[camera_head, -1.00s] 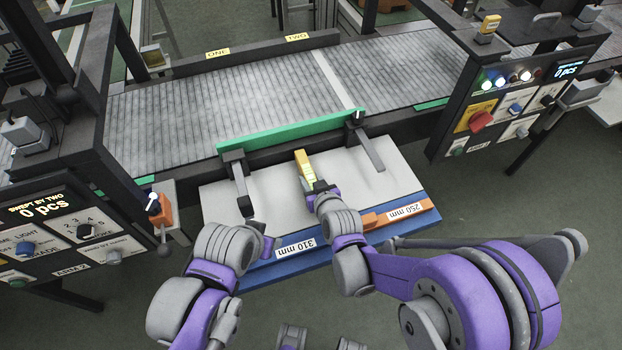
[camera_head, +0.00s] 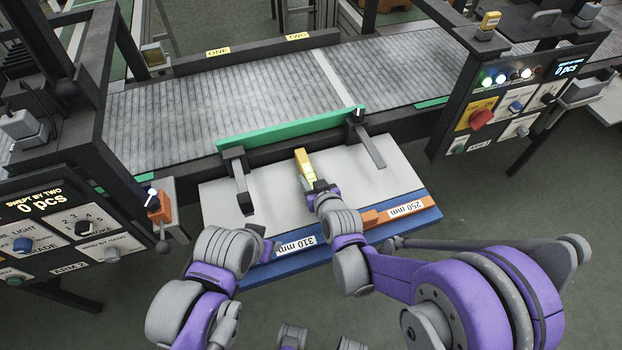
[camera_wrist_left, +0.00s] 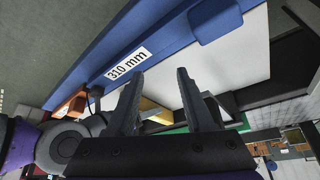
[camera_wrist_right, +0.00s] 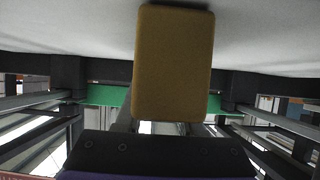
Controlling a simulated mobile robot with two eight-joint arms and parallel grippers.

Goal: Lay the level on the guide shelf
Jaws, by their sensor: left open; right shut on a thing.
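A yellow block-like thing, which I take for the level (camera_head: 303,163), is held by my right gripper (camera_head: 314,187) above or on the white board. It fills the middle of the right wrist view (camera_wrist_right: 174,65) and hides the fingertips. A long green guide bar (camera_head: 290,127) runs along the conveyor's near edge, with two dark arms reaching toward me over the board. I cannot tell which surface is the guide shelf. My left gripper (camera_head: 266,246) is open and empty at the board's near left edge, by the blue strip (camera_head: 272,257) labelled 310 mm; its spread fingers show in the left wrist view (camera_wrist_left: 158,85).
The white board (camera_head: 345,172) has an orange piece (camera_head: 385,213) labelled 250 mm on its near right edge. The conveyor (camera_head: 240,95) lies behind the green bar. Control panels stand left (camera_head: 60,225) and right (camera_head: 510,105). An orange lever box (camera_head: 160,208) is left of the board.

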